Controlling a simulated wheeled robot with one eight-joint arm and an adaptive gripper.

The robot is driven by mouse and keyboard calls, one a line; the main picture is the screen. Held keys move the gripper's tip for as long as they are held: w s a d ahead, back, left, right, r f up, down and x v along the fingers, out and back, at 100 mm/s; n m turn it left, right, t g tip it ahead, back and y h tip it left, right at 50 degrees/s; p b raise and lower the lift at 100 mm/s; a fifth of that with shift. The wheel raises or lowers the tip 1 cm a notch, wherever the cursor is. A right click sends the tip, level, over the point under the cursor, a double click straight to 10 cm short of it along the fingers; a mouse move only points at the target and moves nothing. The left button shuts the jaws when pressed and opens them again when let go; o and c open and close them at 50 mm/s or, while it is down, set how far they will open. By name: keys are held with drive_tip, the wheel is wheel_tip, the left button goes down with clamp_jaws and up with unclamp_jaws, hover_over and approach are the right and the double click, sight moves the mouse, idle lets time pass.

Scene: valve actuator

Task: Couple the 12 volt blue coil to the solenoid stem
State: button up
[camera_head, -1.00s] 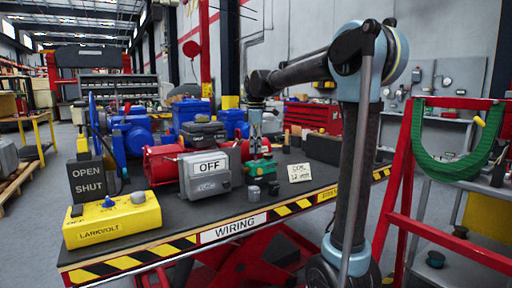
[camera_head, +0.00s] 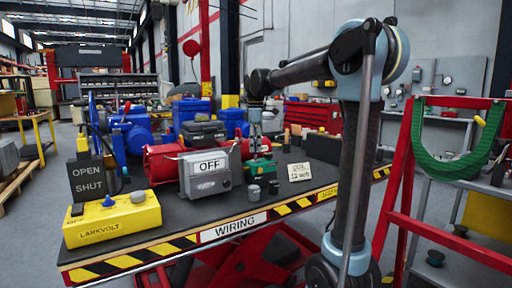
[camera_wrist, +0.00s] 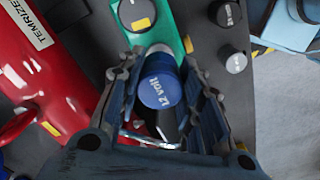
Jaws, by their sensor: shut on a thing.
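The blue coil (camera_wrist: 160,92), with "12 volt" on its round end face, is between the fingers of my gripper (camera_wrist: 163,72) in the wrist view. My gripper is shut on its sides. A green valve body (camera_wrist: 172,25) lies beyond the coil, with a black round part (camera_wrist: 137,14) on it. A pale metal piece (camera_wrist: 160,49) shows at the coil's far edge; I cannot tell if this is the solenoid stem or whether the coil is around it. In the head view my gripper (camera_head: 256,147) is over the green valve body (camera_head: 262,168), and the coil is too small to make out.
A red tank (camera_wrist: 50,70) is close at the left. The grey "OFF" box (camera_head: 205,176) and yellow Larkvolt box (camera_head: 112,220) stand farther left.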

drive_tip(key=shift+f, duration=1.65)
idle(0.5)
drive_tip(key=o, duration=1.2)
wheel_tip(320, 180, up, 12)
drive_tip(key=shift+f, duration=0.1)
